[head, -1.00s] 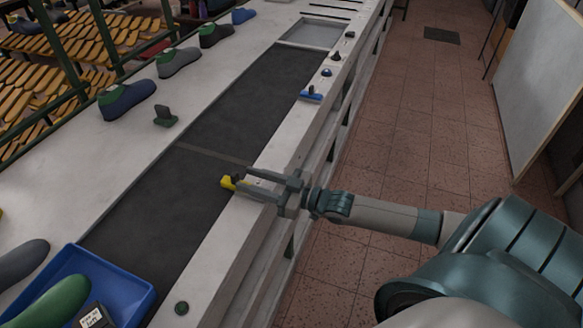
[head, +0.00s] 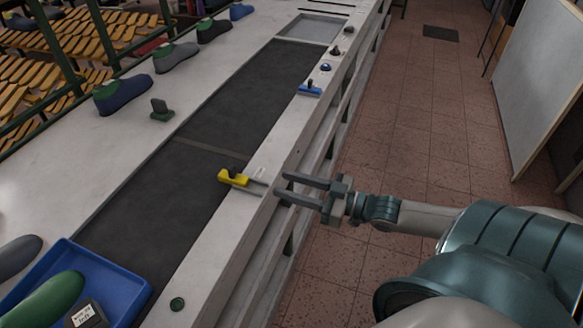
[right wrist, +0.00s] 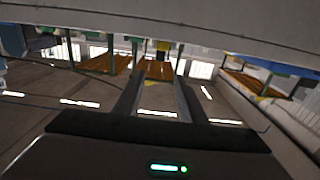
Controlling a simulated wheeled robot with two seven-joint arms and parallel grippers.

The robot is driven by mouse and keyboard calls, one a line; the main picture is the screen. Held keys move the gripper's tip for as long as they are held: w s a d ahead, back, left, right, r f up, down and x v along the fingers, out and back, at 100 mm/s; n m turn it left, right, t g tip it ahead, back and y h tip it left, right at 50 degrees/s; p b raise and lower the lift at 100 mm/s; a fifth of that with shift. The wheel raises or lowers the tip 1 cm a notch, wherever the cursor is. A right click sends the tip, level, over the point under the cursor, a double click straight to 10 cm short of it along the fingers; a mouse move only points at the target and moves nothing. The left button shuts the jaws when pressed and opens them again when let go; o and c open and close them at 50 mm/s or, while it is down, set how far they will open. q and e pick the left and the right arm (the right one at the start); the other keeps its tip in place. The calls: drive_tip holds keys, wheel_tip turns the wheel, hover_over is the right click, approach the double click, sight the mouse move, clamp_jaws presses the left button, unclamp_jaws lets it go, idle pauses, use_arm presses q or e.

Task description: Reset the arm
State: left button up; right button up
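My right gripper (head: 281,186) is at the bench's right edge, its two fingers apart with nothing between them. It also shows open and empty in the right wrist view (right wrist: 157,82). Its tips point left toward a yellow tool (head: 232,178) with a dark part and a thin grey end. The tool lies on the bench where the dark belt meets the pale rim, a small gap from the fingertips. My left gripper is not in view.
A blue tray (head: 117,278) with a green shoe last (head: 45,300) and a labelled dark box (head: 86,314) stands at the lower left. Several shoe lasts line the far side. A blue-based tool (head: 309,90) lies farther up the rim.

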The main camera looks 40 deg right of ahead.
drive_tip(key=shift+s, duration=0.1)
idle(0.6)
drive_tip(key=s+d+f+m+g+h, duration=0.15)
drive_tip(key=d+f, duration=0.25)
drive_tip(key=f, duration=0.6)
drive_tip(key=s+d+f+m+g+h, duration=0.1)
drive_tip(key=d+f+h, duration=0.2)
drive_tip(key=f, duration=0.7)
drive_tip(key=s+d+f+m+g+h, duration=0.1)
drive_tip(key=s+d+f+h, duration=0.2)
drive_tip(key=f, duration=0.7)
drive_tip(key=s+f+g+h, duration=0.15)
drive_tip(key=s+f, duration=0.45)
drive_tip(key=f, duration=0.6)
drive_tip(key=s+a+f+g, duration=0.3)
drive_tip(key=s+a+f, duration=0.1)
drive_tip(key=s+f, duration=0.3)
drive_tip(key=s+a+f+g, duration=0.2)
drive_tip(key=s+a+f, duration=0.1)
drive_tip(key=s+f, duration=0.5)
drive_tip(key=s+a+f+g, duration=0.2)
drive_tip(key=s+a+f, duration=0.1)
drive_tip(key=s+a, duration=0.3)
drive_tip(key=s+a+f+g, duration=0.2)
drive_tip(key=s+a, duration=0.4)
drive_tip(key=s, duration=0.3)
drive_tip(key=shift+s+f+g, duration=0.3)
drive_tip(key=shift+s+f, duration=0.1)
drive_tip(key=shift+f, duration=0.4)
